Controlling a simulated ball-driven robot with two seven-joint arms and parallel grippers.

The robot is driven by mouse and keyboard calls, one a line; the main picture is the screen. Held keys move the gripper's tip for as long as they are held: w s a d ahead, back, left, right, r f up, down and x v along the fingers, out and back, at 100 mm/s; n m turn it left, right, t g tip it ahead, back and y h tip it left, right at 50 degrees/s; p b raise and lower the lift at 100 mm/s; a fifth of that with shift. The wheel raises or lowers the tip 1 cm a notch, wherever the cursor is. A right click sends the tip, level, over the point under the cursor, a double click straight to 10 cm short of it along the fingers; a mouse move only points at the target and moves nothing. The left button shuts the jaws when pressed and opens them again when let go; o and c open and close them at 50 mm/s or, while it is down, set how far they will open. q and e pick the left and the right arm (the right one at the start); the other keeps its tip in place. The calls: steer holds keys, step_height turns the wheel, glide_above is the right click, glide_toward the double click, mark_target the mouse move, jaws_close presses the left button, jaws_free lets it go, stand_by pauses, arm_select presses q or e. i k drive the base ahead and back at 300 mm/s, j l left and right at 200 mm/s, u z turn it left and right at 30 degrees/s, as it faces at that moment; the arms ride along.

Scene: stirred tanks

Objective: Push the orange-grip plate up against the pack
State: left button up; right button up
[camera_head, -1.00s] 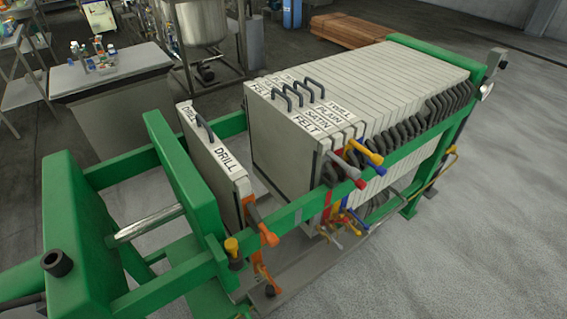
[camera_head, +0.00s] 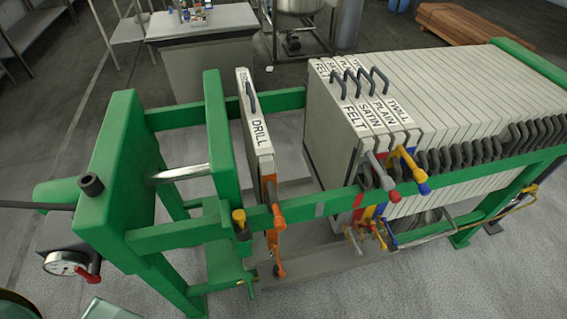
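The orange-grip plate (camera_head: 258,137) is a thin white plate labelled DRILL with a dark top handle. It stands upright across the green rails, just right of the green pusher plate (camera_head: 220,130). Its orange grip (camera_head: 278,214) sticks out over the near rail. The pack (camera_head: 440,100) is a row of white plates to the right, with FELT, SATIN, PLAIN and TWILL labels at its left end. A wide open gap lies between the DRILL plate and the pack's FELT face (camera_head: 332,130). Neither of my grippers is in view.
The near green rail (camera_head: 300,212) runs along the front, with a yellow-topped knob (camera_head: 239,217) left of the orange grip. Red and yellow-blue grips (camera_head: 408,168) jut from the pack's left end. A gauge (camera_head: 62,263) sits lower left. Grey floor is clear in front.

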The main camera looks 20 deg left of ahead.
mark_target(268, 171)
steer(key=i+l+u, duration=0.1)
steer(key=l+u, duration=0.25)
steer(key=l, duration=0.15)
steer(key=l+u, duration=0.35)
steer(key=l, duration=0.15)
steer(key=l+u, duration=0.35)
steer(key=l, duration=0.15)
steer(key=u, duration=0.45)
